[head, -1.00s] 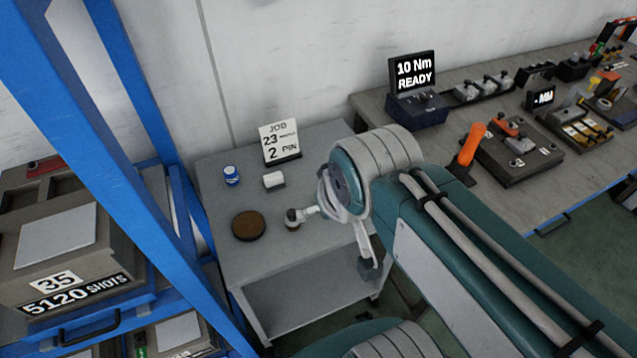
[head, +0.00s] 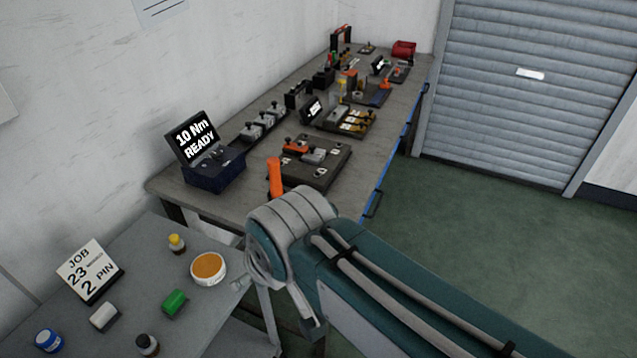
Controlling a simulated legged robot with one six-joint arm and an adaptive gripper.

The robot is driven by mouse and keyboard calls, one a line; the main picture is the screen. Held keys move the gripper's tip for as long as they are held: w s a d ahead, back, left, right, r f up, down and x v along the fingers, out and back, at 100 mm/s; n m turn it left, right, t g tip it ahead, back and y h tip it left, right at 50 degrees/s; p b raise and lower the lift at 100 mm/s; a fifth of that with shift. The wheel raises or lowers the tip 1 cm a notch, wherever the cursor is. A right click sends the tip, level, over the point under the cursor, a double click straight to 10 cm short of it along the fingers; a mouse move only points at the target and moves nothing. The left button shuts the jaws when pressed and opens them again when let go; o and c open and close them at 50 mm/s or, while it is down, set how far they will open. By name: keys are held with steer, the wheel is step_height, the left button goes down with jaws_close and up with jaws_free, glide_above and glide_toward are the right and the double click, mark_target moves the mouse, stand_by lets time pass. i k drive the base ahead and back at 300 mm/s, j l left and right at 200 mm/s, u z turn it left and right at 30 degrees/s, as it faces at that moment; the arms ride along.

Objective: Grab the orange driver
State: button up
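The orange driver (head: 275,177) stands nearly upright at the near end of the long workbench, in front of the dark fixture plate. My gripper (head: 308,316) is only partly in view below that housing, at the right side of the small grey table. One finger part hangs down there; the rest is hidden, so I cannot tell its opening. My gripper is nearer to the camera and lower in the picture than the driver, with no visible contact.
A torque controller (head: 213,177) reading "10 Nm READY" stands left of the driver. A fixture plate (head: 322,172) with orange and grey parts lies behind it. The small table (head: 215,325) holds a job sign (head: 88,270), bottles and a round orange-topped tub (head: 208,268). Green floor at right is clear.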

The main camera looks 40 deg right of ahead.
mark_target(273, 162)
steer(key=z, duration=0.65)
steer(key=k+u, duration=0.25)
steer(key=k, duration=0.4)
steer(key=k+j+u, duration=0.25)
steer(key=k, duration=0.4)
steer(key=i+l+u, duration=0.15)
steer(key=u, duration=0.2)
steer(key=i+l+u, duration=0.1)
steer(key=l+u, duration=0.2)
steer(key=i+l+u, duration=0.1)
steer(key=l+u, duration=0.25)
steer(key=i+l, duration=0.1)
steer(key=l, duration=0.35)
steer(key=i+l, duration=0.1)
steer(key=l, duration=0.3)
steer(key=i+l, duration=0.1)
steer(key=l, duration=0.35)
steer(key=i+l, duration=0.15)
steer(key=l, duration=0.3)
steer(key=i+l, duration=0.1)
steer(key=l, duration=0.3)
steer(key=i+l, duration=0.1)
steer(key=l, duration=0.35)
